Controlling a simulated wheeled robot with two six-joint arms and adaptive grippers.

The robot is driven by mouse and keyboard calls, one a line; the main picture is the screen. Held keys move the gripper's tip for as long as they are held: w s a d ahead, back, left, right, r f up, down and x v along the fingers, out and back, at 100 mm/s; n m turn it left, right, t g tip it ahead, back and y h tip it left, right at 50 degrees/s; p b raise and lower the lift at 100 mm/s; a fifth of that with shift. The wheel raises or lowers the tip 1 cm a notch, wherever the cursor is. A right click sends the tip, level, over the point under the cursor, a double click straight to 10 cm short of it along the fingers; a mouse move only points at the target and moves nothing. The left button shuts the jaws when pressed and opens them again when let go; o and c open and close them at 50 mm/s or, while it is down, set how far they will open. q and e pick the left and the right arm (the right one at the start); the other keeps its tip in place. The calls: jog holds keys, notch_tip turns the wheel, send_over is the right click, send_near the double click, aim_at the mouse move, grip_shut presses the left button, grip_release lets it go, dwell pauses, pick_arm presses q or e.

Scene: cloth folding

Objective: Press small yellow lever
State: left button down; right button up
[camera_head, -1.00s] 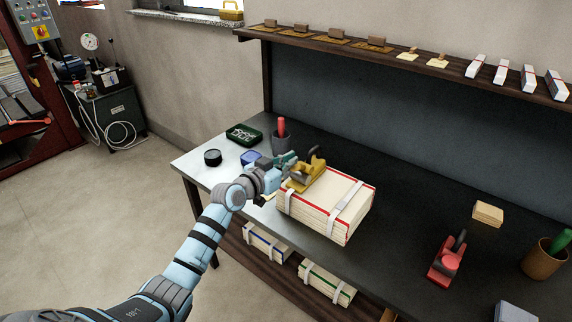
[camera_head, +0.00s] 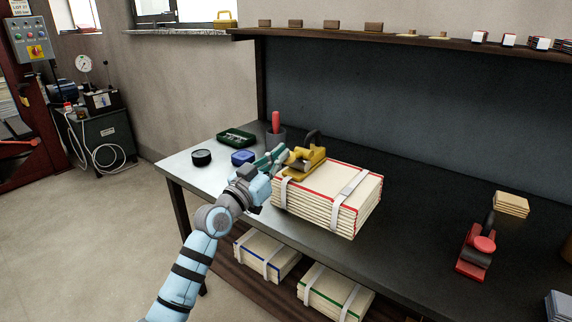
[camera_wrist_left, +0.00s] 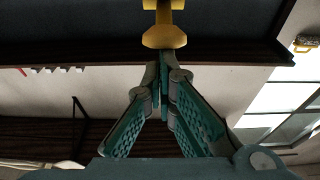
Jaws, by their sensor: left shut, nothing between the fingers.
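A yellow tool (camera_head: 306,160) with a dark upright handle sits on top of a strapped, red-edged bundle of pale sheets (camera_head: 345,207). My left gripper (camera_head: 281,154) is at the tool's left end, with its teal fingers closed and empty. In the left wrist view, the shut fingertips (camera_wrist_left: 163,62) point at a yellow part with a rounded end (camera_wrist_left: 164,37). They look very close to it; I cannot tell whether they touch. I cannot make out which part is the small lever. My right gripper is not in view.
On the dark bench (camera_head: 420,235) stand a black round tin (camera_head: 202,158), a blue box (camera_head: 242,157), a green tray (camera_head: 237,138) and a grey cup (camera_head: 275,138) behind my gripper. A red tool (camera_head: 475,250) is at the right. Free bench lies between it and the bundle.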

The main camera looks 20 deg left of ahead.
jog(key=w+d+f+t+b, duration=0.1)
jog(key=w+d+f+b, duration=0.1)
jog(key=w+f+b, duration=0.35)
pick_arm(q)
jog(key=s+a+t+p, duration=0.1)
jog(key=s+a+p, duration=0.1)
jog(key=s+p, duration=0.7)
jog(key=s, duration=0.2)
jog(key=shift+s+a, duration=0.3)
jog(key=shift+a, duration=0.1)
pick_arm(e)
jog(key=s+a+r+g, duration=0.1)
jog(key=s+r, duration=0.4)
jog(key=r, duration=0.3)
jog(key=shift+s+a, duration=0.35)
pick_arm(q)
jog(key=shift+f, duration=0.2)
